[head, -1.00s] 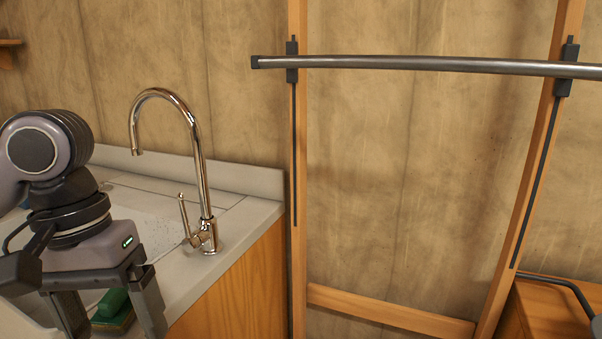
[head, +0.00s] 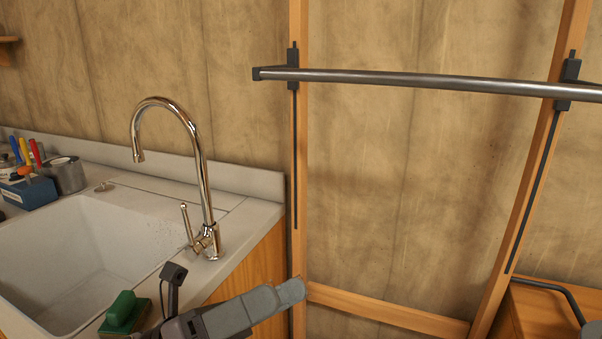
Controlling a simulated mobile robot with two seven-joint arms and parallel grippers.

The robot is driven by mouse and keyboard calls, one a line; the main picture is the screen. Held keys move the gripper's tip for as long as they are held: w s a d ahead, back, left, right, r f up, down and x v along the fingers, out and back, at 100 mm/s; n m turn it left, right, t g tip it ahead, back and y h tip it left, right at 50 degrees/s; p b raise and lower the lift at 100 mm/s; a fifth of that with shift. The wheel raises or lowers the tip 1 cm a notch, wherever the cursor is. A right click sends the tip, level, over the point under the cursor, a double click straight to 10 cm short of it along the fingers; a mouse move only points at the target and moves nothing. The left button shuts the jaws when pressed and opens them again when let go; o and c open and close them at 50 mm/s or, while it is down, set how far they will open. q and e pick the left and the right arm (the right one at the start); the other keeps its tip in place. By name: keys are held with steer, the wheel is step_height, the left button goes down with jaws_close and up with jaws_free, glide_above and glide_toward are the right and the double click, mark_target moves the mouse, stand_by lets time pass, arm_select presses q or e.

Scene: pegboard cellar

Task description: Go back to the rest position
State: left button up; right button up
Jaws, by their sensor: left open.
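My left gripper (head: 268,301) is low in the head view, in front of the counter's right end and the wooden cabinet side. Its grey fingers point right and are seen from the side, partly overlapping. It is open, and I see nothing held in it. The rest of the left arm is cut off by the bottom edge. My right gripper is not in view.
A white sink (head: 60,250) and chrome faucet (head: 203,190) stand at left. A green block (head: 125,312) lies on the counter beside the gripper. A blue tool caddy (head: 28,192) and metal can (head: 66,175) stand behind. A metal bar (head: 420,80) crosses the wooden frame.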

arm_select(q)
steer(key=w+a+f+n+t+y+p, duration=0.1)
steer(key=w+a+f+n+t+y, duration=0.3)
steer(key=n, duration=0.6)
steer(key=a+f+n+t+y, duration=0.2)
steer(key=f+n+t+y, duration=0.45)
steer(key=n, duration=0.25)
steer(key=w+a+f+n+t+y+p, duration=0.1)
steer(key=a+f+n+t+y, duration=0.35)
steer(key=n, duration=0.55)
steer(key=s+a+f+n+g+y, duration=0.3)
steer(key=s+f+n, duration=0.3)
steer(key=f, duration=0.4)
steer(key=s+a+f+n+g+y+p, duration=0.1)
steer(key=s+a+f+n+g+y, duration=0.2)
steer(key=s+f+n, duration=0.3)
step_height(320, 180, down, 5)
steer(key=shift+s+a+r+n+g+y, duration=0.15)
steer(key=shift+s+n+g+y, duration=0.25)
steer(key=shift+s+g, duration=0.25)
